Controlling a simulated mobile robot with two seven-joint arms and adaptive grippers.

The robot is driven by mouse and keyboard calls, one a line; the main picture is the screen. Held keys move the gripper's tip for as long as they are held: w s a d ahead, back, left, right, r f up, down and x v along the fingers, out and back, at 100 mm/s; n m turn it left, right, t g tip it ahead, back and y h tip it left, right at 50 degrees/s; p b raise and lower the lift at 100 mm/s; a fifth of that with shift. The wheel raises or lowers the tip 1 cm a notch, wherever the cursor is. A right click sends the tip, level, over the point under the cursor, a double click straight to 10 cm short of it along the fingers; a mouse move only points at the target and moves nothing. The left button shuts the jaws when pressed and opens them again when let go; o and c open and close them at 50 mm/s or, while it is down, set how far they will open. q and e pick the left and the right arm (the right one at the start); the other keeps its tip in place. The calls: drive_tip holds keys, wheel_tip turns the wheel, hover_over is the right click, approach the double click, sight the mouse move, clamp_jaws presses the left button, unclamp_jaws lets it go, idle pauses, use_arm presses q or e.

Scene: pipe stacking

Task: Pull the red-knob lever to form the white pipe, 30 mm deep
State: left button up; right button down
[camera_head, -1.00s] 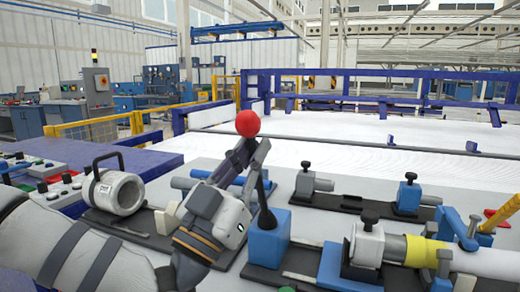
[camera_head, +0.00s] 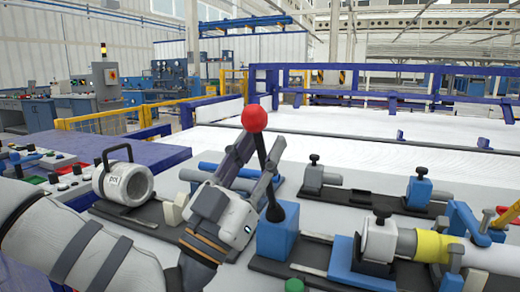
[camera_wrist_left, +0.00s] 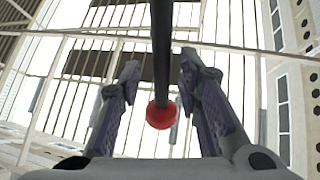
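The lever's red ball knob (camera_head: 254,118) tops a black rod that leans slightly left from a blue block (camera_head: 275,240). My left gripper (camera_head: 262,148) is at the upper rod, just below the knob. Its dark fingers are apart, one on each side of the rod. In the left wrist view the fingers of my left gripper (camera_wrist_left: 160,78) stand clear of the rod, with the knob (camera_wrist_left: 160,114) between them. The white pipe (camera_head: 490,258) lies at the right, by a yellow collar (camera_head: 432,246). My right gripper is not in view.
Clamps and fixtures on dark plates fill the bench right of the lever, including a blue clamp (camera_head: 417,191). A handled grey cylinder (camera_head: 124,183) and a button panel (camera_head: 45,165) are at the left. A blue rail fence (camera_head: 380,75) stands behind.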

use_arm(q)
drive_tip(key=v, duration=1.2)
drive_tip(key=shift+w, duration=0.1)
